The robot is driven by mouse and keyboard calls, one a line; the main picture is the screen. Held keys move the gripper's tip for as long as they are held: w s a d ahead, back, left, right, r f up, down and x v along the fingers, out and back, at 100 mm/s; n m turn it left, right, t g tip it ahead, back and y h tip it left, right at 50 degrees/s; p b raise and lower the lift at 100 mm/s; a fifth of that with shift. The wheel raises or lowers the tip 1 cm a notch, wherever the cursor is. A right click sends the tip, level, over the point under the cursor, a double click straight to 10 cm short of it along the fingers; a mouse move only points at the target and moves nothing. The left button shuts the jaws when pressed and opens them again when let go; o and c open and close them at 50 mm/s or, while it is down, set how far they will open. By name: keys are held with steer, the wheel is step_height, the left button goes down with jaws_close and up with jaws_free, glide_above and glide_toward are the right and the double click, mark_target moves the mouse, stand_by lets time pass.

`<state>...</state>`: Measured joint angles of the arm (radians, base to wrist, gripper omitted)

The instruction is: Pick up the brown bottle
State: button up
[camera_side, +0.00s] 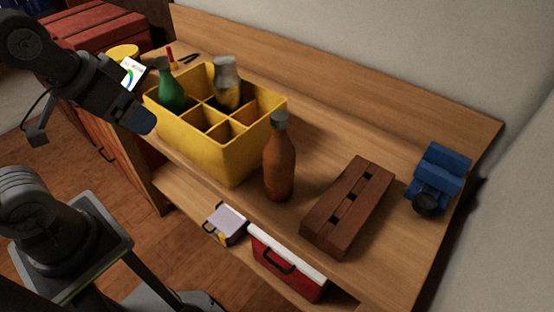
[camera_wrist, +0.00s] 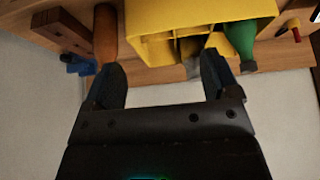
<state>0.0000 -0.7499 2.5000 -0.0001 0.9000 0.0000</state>
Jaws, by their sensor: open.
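The brown bottle (camera_side: 279,160) stands upright on the wooden bench, close to the right end of the yellow crate. It also shows in the wrist view (camera_wrist: 105,33), near the upper left, beyond one fingertip. The yellow crate (camera_side: 205,147) has several compartments and holds a green bottle (camera_side: 170,88) and a clear bottle (camera_side: 227,84). My gripper (camera_side: 143,122) is at the crate's left side, well left of the brown bottle. In the wrist view my gripper (camera_wrist: 160,80) has its fingers wide apart with nothing between them.
A brown slotted wooden block (camera_side: 348,207) lies right of the bottle, and a blue vise-like object (camera_side: 438,180) stands farther right. A red box with a white lid (camera_side: 287,264) sits on the shelf below. Bare bench lies behind the bottle.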

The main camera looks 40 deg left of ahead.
steer(key=shift+c, duration=0.2)
steer(key=c, duration=0.3)
steer(key=shift+r, duration=0.1)
step_height(320, 180, up, 7)
steer(key=m+g, duration=0.6)
steer(key=m, duration=1.3)
glide_above(279, 114)
step_height(279, 114, down, 14)
steer(key=shift+r, duration=0.15)
